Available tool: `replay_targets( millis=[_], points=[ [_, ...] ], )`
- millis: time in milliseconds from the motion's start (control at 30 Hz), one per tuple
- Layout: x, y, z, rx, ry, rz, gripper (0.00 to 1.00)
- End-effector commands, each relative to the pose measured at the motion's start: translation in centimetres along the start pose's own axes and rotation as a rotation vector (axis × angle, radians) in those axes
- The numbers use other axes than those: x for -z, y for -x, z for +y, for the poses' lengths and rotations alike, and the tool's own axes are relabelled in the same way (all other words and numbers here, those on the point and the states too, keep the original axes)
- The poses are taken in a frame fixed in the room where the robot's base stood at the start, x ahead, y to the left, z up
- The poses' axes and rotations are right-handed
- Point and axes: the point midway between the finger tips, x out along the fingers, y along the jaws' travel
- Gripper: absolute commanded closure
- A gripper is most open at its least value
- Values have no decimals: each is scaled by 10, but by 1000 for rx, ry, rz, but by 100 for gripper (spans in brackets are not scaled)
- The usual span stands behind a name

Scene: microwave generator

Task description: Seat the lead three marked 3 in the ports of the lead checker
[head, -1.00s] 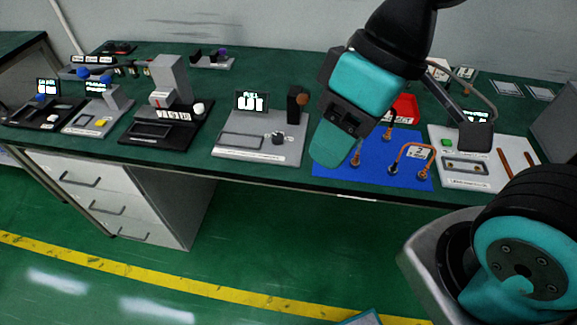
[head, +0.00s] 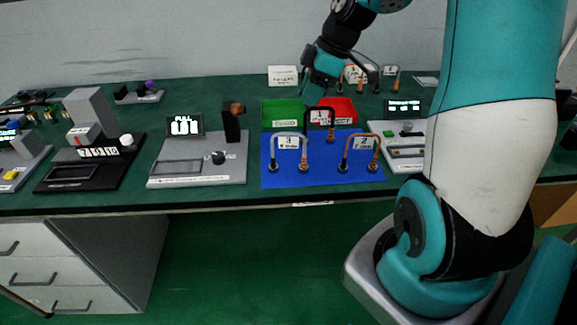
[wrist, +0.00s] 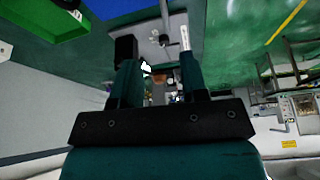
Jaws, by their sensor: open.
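The lead marked 3 (head: 288,143) is a grey arch with a white tag, standing upright on the blue mat (head: 272,182). My gripper (head: 310,95) is behind and above it, near the green and red bins, apart from the lead. In the wrist view my gripper's two fingers (wrist: 155,50) are spread with nothing visibly held between them. The device that looks like the lead checker (head: 385,128) is a pale base with a small screen and a green button, right of the mat. My arm hides its right part, and its ports are not clear.
A black lead marked 1 (head: 319,115) and a copper lead marked 2 (head: 362,141) stand close by on the mat. Behind are a green bin (head: 283,110) and a red bin (head: 345,107). A grey device (head: 200,165) stands left of the mat. More leads (head: 390,70) stand at the back.

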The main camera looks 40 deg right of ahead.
Motion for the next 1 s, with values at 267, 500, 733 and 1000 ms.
replay_targets(
  millis=[267,500,733,1000],
  points=[
    [2,-64,-2,7,1,-2,60],
    [2,-89,-2,3,0,-1,60],
    [3,-115,-9,7,-1,-2,60],
    [2,-142,-8,1,-1,-1,60]
  ],
)
